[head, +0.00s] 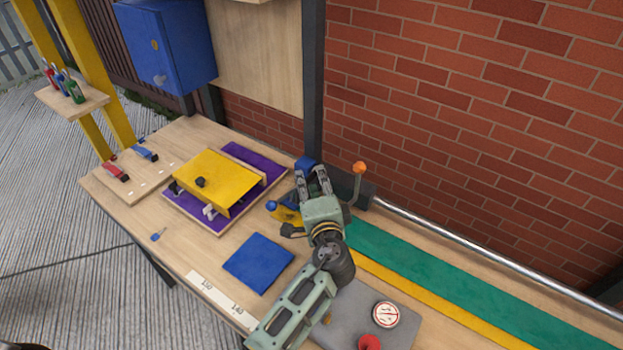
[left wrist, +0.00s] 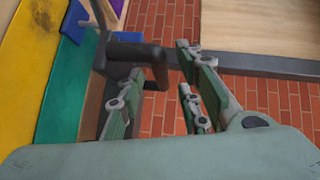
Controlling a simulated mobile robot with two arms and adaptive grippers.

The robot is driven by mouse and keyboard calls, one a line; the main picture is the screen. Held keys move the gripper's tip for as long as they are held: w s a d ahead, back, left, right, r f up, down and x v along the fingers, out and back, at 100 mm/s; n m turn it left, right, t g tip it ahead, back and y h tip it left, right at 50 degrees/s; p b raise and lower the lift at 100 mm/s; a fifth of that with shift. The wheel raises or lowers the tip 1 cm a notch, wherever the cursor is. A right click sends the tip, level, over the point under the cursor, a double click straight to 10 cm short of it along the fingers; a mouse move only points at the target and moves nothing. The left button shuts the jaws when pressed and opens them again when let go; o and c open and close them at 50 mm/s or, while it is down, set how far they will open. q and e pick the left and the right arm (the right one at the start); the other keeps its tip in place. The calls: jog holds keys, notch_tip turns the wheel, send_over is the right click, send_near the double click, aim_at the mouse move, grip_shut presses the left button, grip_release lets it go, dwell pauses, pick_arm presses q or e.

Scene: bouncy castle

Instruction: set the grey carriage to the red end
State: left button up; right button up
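No red end of the rail is clearly visible. My right gripper is not in view.
Green (head: 430,265) and yellow strips run along the bench below the rail. A yellow box (head: 215,180) on a purple board, a blue square (head: 258,263) and a grey panel (head: 395,318) with a red knob lie on the bench. A brick wall (head: 480,110) stands behind.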

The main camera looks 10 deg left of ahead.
pick_arm(q)
jog(key=x, duration=0.2)
jog(key=shift+w+a, duration=0.15)
jog(key=shift+w, duration=0.2)
jog(key=shift+c, duration=0.6)
jog(key=c, duration=0.4)
grip_shut()
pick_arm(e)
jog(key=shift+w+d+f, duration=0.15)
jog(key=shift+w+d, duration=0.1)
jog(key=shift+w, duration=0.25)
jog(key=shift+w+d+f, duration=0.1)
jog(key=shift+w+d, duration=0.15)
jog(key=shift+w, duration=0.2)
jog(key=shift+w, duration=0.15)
